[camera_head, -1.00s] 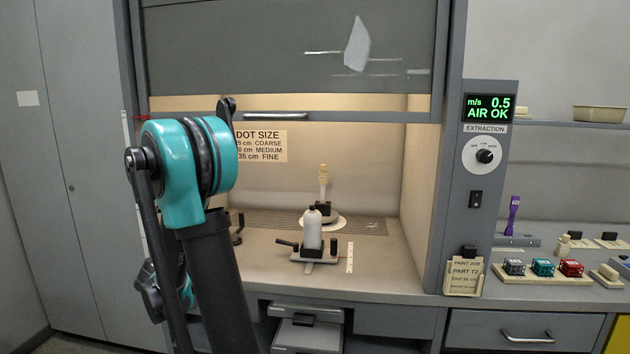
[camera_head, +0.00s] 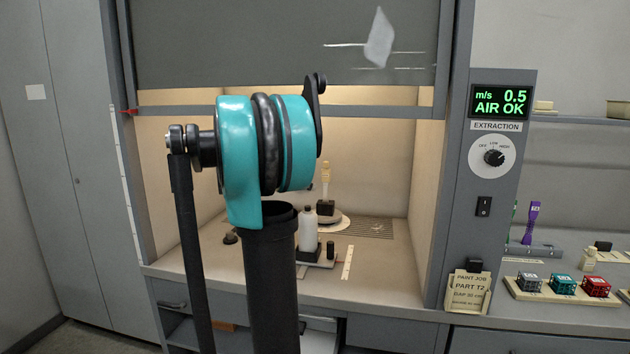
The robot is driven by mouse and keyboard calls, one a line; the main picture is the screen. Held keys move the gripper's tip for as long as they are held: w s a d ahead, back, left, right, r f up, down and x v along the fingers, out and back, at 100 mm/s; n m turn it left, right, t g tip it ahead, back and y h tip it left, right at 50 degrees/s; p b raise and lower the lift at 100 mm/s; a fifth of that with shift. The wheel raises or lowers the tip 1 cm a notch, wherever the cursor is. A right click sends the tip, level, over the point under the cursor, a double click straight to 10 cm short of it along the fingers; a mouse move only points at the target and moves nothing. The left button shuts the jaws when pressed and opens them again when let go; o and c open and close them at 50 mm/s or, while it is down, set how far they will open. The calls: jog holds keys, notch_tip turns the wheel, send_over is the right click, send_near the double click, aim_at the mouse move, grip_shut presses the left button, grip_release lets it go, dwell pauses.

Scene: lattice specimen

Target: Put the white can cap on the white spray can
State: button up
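The white spray can (camera_head: 308,232) stands upright on a dark holder inside the booth, partly behind my teal and black arm. I cannot make out the white can cap in this view. My gripper is out of view; only my arm's links and a teal joint show, rising in front of the booth.
A round turntable (camera_head: 333,222) with a dark block and an upright tan piece stands behind the can. A small black cylinder (camera_head: 331,250) is beside the can. The sash (camera_head: 270,45) is raised. Coloured cubes (camera_head: 563,284) sit on a right-hand tray (camera_head: 515,288).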

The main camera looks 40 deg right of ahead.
jog(key=shift+s+d+r+g, duration=0.3)
jog(key=shift+s+d+r, duration=0.25)
jog(key=shift+s+d, duration=0.05)
jog(key=shift+f, duration=2.55)
jog(key=shift+o, duration=0.7)
jog(key=c, duration=0.4)
jog(key=shift+a+f, duration=0.1)
jog(key=shift+f, duration=1.65)
jog(key=o, duration=1.1)
